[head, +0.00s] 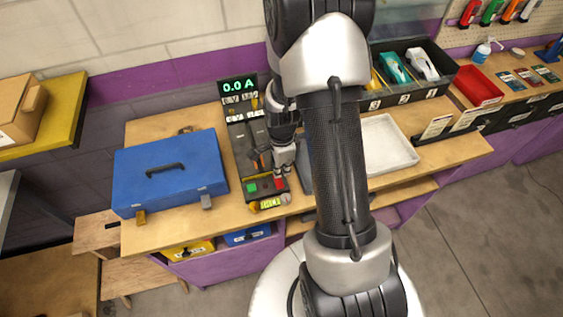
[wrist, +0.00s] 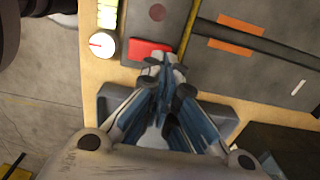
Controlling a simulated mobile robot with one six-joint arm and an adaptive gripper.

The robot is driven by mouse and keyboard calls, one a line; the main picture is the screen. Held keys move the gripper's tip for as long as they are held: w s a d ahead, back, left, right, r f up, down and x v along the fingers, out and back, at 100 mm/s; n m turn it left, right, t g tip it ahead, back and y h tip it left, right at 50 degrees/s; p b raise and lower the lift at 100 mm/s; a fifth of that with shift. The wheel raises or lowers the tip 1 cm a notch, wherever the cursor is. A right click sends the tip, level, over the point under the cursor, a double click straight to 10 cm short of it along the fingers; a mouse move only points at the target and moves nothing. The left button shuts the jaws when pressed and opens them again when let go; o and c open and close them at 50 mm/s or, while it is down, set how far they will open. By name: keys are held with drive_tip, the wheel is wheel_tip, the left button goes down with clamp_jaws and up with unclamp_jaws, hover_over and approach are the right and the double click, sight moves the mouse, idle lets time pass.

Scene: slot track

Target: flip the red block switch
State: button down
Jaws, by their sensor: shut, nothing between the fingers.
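The red block switch (head: 280,183) is at the front end of a dark control panel (head: 241,150), beside a green block (head: 252,188). In the wrist view the red switch (wrist: 146,49) lies just beyond my fingertips, partly covered by them. My gripper (head: 284,165) is over the front of the panel; in the wrist view its fingers (wrist: 161,68) are closed together with nothing between them. The fingertips overlap the edge of the red switch in the picture; I cannot tell whether they touch it. Which way the switch is set is not clear.
A blue toolbox (head: 170,175) stands left of the panel. A white tray (head: 386,146) lies right of my arm. A display reading 0.0 A (head: 238,86) stands at the panel's back. A round dial (wrist: 102,44) sits near the switch.

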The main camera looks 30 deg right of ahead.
drive_tip(key=shift+f, duration=0.25)
drive_tip(key=shift+w+f+b, duration=0.15)
drive_tip(key=shift+f+b, duration=0.4)
drive_tip(key=shift+f, duration=0.05)
drive_tip(key=shift+r, duration=0.2)
drive_tip(key=shift+s+a+r+p, duration=0.1)
drive_tip(key=shift+s+r+p, duration=0.1)
drive_tip(key=shift+s, duration=0.2)
drive_tip(key=shift+s+a+r+p, duration=0.1)
drive_tip(key=shift+s+p, duration=0.05)
drive_tip(key=shift+s, duration=0.25)
